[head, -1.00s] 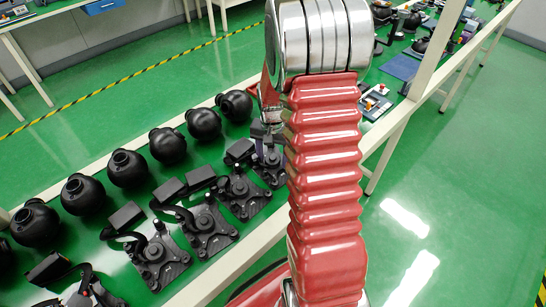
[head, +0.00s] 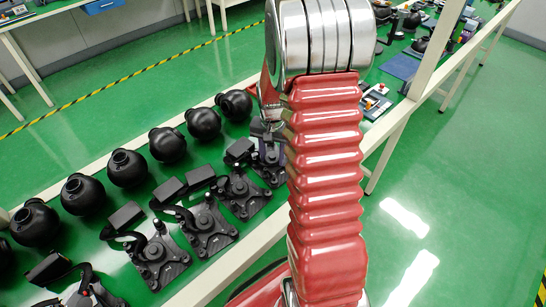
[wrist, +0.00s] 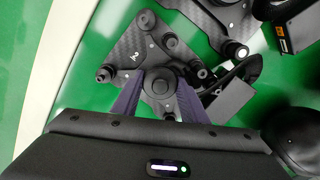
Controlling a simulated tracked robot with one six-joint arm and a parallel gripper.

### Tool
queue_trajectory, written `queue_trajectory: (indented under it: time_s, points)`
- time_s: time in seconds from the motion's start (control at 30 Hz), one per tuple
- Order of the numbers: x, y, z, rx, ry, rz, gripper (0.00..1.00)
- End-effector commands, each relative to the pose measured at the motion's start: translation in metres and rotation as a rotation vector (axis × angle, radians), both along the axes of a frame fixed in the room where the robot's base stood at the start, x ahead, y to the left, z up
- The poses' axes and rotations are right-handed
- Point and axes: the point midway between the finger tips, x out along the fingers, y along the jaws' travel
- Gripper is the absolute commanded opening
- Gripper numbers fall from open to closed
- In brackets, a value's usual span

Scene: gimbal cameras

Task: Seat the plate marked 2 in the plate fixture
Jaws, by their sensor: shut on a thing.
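The plate marked 2 (wrist: 128,56) is a dark carbon-fibre plate with round knobs and a central hub, in the upper middle of the wrist view. My gripper (wrist: 159,82) has two purple fingers shut on this plate's hub, one on each side. In the head view the same plate (head: 271,170) is at the far end of a row of similar plates, partly hidden by my red arm. My gripper is mostly hidden there. I cannot tell whether the plate touches the bench. I cannot pick out the plate fixture in either view.
Several similar plates with arms, such as this one (head: 208,231), stand along the green bench (head: 150,215). Several black round housings (head: 127,168) line its far side. In the wrist view another plate (wrist: 216,18) and a black cable arm (wrist: 236,84) sit close to the held plate.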

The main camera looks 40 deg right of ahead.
Motion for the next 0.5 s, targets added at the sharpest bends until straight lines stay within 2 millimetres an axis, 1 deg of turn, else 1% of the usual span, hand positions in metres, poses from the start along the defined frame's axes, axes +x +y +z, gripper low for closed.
queue_trajectory:
  time_s: [0.5]
  points:
    - [0.001,0.0,0.015,-0.001,-0.002,0.0,0.1]
